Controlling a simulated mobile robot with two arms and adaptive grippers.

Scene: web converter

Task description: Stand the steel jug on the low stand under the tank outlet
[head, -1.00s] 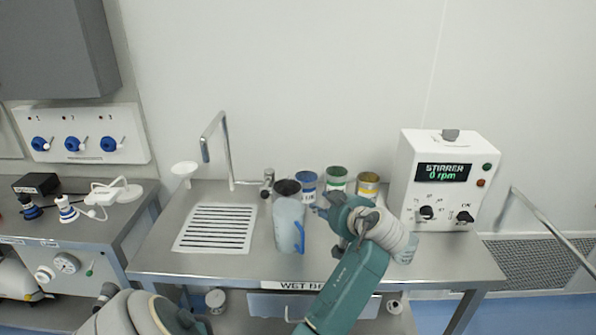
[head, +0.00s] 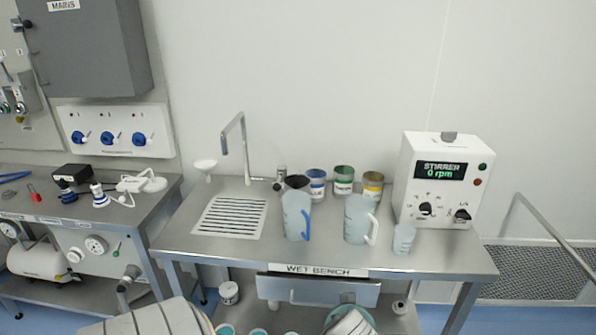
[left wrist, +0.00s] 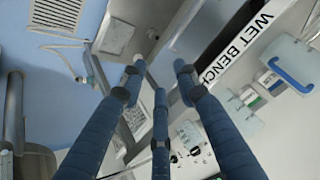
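I cannot pick out a steel jug, a low stand or a tank outlet in either view. On the wet bench (head: 330,255) stand a translucent jug with a blue handle (head: 296,217), a translucent jug with a white handle (head: 359,219) and a small beaker (head: 403,239), all upright. My left gripper (left wrist: 158,78) shows in the left wrist view with its dark blue fingers spread apart and nothing between them. The bench's label edge (left wrist: 240,45) lies beyond the fingers.
A sink tap (head: 243,150) and slotted drain (head: 230,216) are at the bench's left. Several tins, one with a green band (head: 343,180), line the back. The stirrer box (head: 441,180) stands at the right. A second bench (head: 60,205) is at the left.

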